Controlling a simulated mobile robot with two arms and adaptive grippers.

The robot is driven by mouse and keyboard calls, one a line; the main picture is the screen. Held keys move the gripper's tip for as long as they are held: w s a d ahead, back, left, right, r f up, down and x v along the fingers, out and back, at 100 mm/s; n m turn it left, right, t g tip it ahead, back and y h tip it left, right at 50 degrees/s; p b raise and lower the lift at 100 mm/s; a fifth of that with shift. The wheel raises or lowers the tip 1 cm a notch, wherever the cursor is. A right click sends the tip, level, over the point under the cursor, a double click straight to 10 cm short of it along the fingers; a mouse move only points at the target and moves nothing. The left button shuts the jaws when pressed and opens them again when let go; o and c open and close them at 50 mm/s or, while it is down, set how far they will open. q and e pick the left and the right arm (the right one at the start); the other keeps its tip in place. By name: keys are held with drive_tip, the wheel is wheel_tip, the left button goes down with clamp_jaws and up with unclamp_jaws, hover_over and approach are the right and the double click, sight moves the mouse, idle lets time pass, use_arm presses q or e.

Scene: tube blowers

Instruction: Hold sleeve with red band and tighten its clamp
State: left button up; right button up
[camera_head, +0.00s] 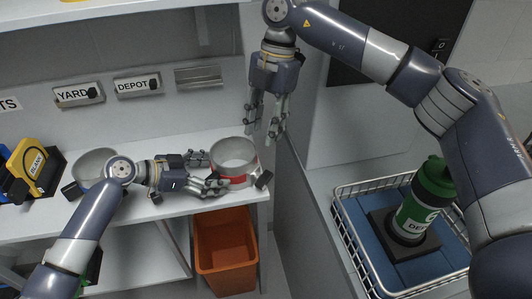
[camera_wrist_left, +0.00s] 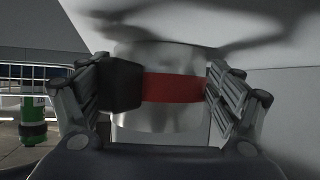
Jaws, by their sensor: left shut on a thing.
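The sleeve (camera_head: 234,151) is a grey open-topped ring standing upright near the right end of the shelf. Its red band (camera_head: 238,180) circles the lower part and also shows in the left wrist view (camera_wrist_left: 174,88). My left gripper (camera_head: 214,173) is shut on the sleeve from the left, a finger on either side. My right gripper (camera_head: 265,131) hangs above and right of the sleeve, fingers apart, empty and pointing down.
Another grey sleeve (camera_head: 95,163) stands behind my left arm. A yellow device (camera_head: 30,160) is at the far left. YARD (camera_head: 77,95) and DEPOT (camera_head: 137,85) labels are on the back wall. An orange bin (camera_head: 225,252) is below. A green bottle (camera_head: 425,196) stands in a wire basket (camera_head: 345,232) at right.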

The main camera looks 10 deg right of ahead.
drive_tip(key=o, duration=0.4)
drive_tip(key=a+n+y, duration=0.1)
drive_tip(key=a, duration=0.2)
drive_tip(key=s+a+r+y, duration=0.1)
drive_tip(key=a+y, duration=0.1)
drive_tip(key=a, duration=0.2)
drive_tip(key=s+a+n+g+y, duration=0.1)
drive_tip(key=a, duration=0.2)
drive_tip(key=shift+s+a+r+n+y, duration=0.2)
drive_tip(key=shift+a+r+n+y, duration=0.1)
drive_tip(key=shift+a+y, duration=0.1)
drive_tip(key=shift+c, duration=0.2)
drive_tip(key=a+r+y, duration=1)
drive_tip(key=a+r, duration=0.2)
drive_tip(key=a, duration=0.2)
drive_tip(key=w+a+r+m+t+y, duration=0.1)
drive_tip(key=w+r+m+t+y, duration=0.15)
drive_tip(key=w+m+t, duration=0.5)
drive_tip(key=w+d+f+m+t+h, duration=0.3)
drive_tip(key=w+m+t+h, duration=0.3)
drive_tip(key=w+m, duration=0.1)
drive_tip(key=m+g+h, duration=0.6)
drive_tip(key=g+h, duration=0.4)
drive_tip(key=h, duration=0.6)
approach(265, 179)
drive_tip(key=shift+t+y, duration=0.25)
drive_tip(key=x, duration=0.8)
drive_tip(key=shift+s+d+f, duration=0.2)
